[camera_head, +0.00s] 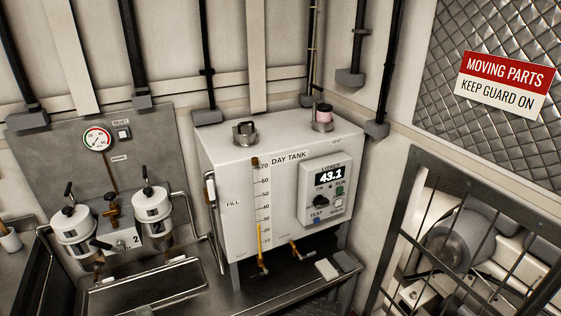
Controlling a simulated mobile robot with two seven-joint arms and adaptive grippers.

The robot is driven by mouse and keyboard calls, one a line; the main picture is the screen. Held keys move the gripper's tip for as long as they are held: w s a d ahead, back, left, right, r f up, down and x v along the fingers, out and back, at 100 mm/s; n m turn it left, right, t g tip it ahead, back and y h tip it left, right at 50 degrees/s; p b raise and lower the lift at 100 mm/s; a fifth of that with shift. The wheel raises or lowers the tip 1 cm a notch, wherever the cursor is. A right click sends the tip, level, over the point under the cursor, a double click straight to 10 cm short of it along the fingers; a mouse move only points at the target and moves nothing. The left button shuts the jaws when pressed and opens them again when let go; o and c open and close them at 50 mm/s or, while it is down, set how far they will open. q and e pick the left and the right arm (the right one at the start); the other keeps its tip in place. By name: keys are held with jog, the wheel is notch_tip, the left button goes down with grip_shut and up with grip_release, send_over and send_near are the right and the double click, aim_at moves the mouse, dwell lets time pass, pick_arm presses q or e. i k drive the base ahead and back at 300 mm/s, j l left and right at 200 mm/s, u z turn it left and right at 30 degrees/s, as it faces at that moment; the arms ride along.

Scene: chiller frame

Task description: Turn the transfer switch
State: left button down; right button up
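No switch label that I can read says transfer. A grey control box (325,192) on the front of the white day tank (240,158) has a lit display (331,174) reading 43.1. Below the display are a black rotary knob (320,201) with ON above it, a green button (339,190), a pale button (338,204) and a blue button (316,220). The knob's exact pointing is too small to tell. A small switch (122,133) sits beside a round gauge (97,138) on the left grey panel. Neither of my grippers is in view.
Two white filter canisters (152,217) with black levers stand left of the tank, behind metal rails. Brass-coloured valves (296,250) stick out below the tank front. A barred guard (408,215) covers machinery at right, under a red and white warning sign (505,82).

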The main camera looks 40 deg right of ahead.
aim_at(319, 200)
jog(key=z, duration=1.55)
